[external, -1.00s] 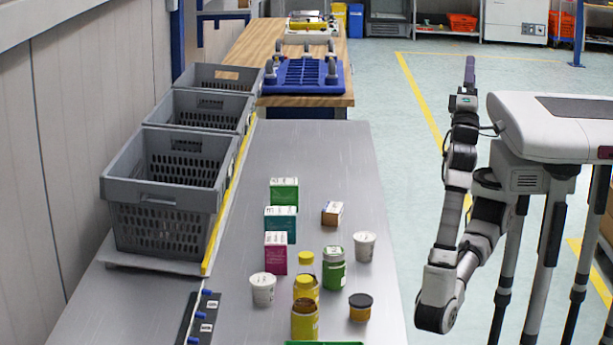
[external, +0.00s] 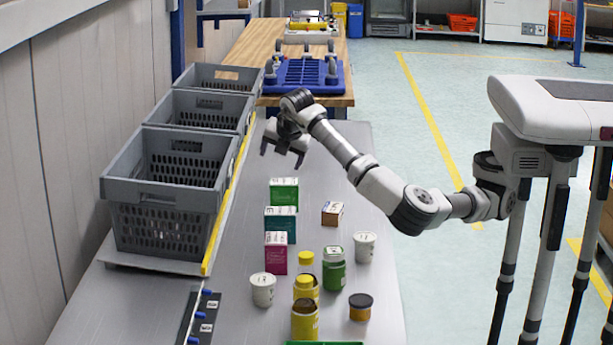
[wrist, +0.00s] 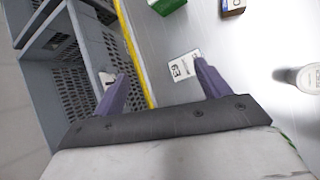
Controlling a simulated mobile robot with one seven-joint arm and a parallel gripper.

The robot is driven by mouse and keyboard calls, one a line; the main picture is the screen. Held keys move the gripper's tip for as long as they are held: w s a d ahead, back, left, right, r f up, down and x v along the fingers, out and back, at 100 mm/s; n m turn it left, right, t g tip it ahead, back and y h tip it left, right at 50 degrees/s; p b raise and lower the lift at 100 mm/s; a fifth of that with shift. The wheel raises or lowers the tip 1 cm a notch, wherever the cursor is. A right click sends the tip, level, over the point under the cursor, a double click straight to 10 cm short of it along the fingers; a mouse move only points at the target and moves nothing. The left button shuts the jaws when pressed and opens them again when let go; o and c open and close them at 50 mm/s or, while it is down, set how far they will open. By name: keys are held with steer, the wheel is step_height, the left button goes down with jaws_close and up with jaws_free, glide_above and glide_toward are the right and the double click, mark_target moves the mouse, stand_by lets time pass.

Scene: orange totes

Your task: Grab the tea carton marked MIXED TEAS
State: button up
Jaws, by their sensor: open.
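Several cartons stand on the grey table: a green carton (external: 284,191), a teal carton (external: 280,221), a magenta carton (external: 276,252) and a small orange-brown box (external: 332,213). Their print is too small to read, so I cannot tell which is marked MIXED TEAS. My gripper (external: 282,157) is open and empty, above the table behind the green carton. In the wrist view, the open fingers (wrist: 161,70) have a white label (wrist: 184,67) in sight between them. A green carton (wrist: 166,4) and a small box (wrist: 232,7) are cut off at the top.
Grey crates (external: 165,215) line the left side behind a yellow strip (external: 219,225). White tubs (external: 263,290), yellow containers (external: 305,321), a green jar (external: 335,270) and a dark-lidded jar (external: 360,308) stand at the front. A blue rack (external: 305,76) is farther back.

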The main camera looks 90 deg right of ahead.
steer(key=w+a+f+n+y, duration=0.1)
steer(key=w+a+f+y, duration=0.1)
steer(key=a+f+y, duration=0.3)
steer(key=n+g+y, duration=0.1)
steer(key=n+g, duration=0.1)
glide_above(274, 238)
steer(key=f, duration=0.1)
steer(key=shift+g+y, duration=0.3)
step_height(274, 238, down, 8)
steer(key=shift+f+p, duration=0.1)
steer(key=shift+p, duration=0.2)
steer(key=shift+s+d+f+p, duration=0.1)
steer(key=shift+f+p, duration=0.3)
steer(key=shift+f, duration=1.05)
steer(key=shift+s+d+f+p, duration=0.1)
steer(key=shift+f+p, duration=0.3)
steer(key=shift+f, duration=1.05)
steer(key=c, duration=1.2)
steer(key=shift+r, duration=0.15)
